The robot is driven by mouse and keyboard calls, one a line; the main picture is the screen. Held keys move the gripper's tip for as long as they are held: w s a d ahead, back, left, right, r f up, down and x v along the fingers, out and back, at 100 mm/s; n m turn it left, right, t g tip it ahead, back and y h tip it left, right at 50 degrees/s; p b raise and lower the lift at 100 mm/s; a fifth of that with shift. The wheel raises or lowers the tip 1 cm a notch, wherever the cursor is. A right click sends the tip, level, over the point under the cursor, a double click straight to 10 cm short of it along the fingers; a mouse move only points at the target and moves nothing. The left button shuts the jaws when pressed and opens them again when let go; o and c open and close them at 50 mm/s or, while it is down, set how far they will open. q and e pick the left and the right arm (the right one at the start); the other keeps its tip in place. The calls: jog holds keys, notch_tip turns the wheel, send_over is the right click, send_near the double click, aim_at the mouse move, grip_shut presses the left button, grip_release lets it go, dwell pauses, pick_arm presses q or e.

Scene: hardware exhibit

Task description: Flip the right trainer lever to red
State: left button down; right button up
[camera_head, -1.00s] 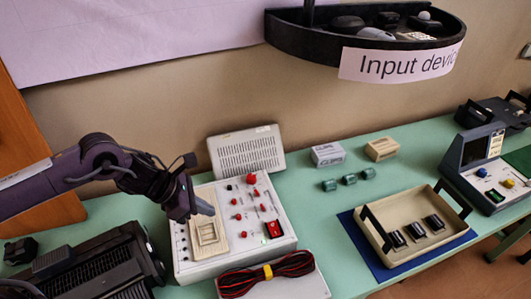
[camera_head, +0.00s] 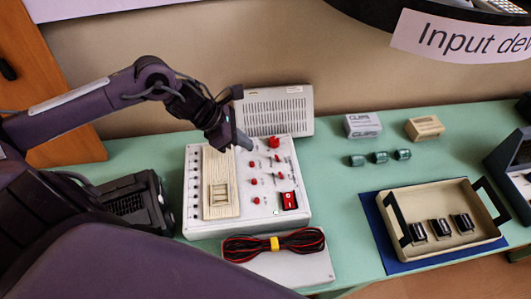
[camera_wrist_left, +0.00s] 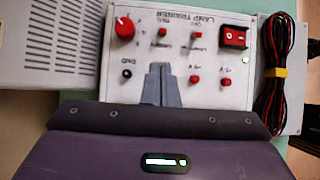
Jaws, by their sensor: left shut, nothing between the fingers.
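The lamp trainer (camera_head: 240,225) is a white sloped box on the green table, with a beige slotted plate on its left and red terminals and small metal levers on its right. Its panel (camera_wrist_left: 205,75) shows upside down in the left wrist view, with printed labels. The levers (camera_head: 279,177) are too small for me to read their settings. My left gripper (camera_head: 246,143) is shut and empty over the back of the panel, left of the red knob (camera_head: 274,142). In the left wrist view its fingers (camera_wrist_left: 160,68) cover part of the panel. My right gripper is out of view.
A red rocker switch (camera_head: 289,201) sits at the panel's front right. A grey vented box (camera_head: 275,108) stands behind the trainer. A red-black cable bundle (camera_head: 270,246) lies in front. A beige tray (camera_head: 450,243) is at right. Open green table lies between.

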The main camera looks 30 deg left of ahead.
aim_at(276, 158)
pick_arm(q)
jog(key=p+x, duration=0.1)
jog(key=x, duration=0.6)
jog(key=shift+w+d+p, duration=0.1)
jog(key=shift+d+p, duration=0.1)
jog(key=shift+p, duration=0.2)
jog(key=shift+w+d+f, duration=0.15)
jog(key=shift+d+f, duration=0.15)
jog(key=shift+f, duration=0.35)
jog(key=shift+w+d+r+b, duration=0.15)
jog(key=shift+w+d+b, duration=0.3)
jog(key=shift+b, duration=0.6)
jog(key=shift+s+r+p, duration=0.1)
jog(key=shift+r+p, duration=0.05)
jog(key=shift+p, duration=0.15)
jog(key=shift+r, duration=0.1)
jog(key=shift+r, duration=0.7)
jog(key=shift+r+p, duration=0.1)
jog(key=shift+p, duration=0.2)
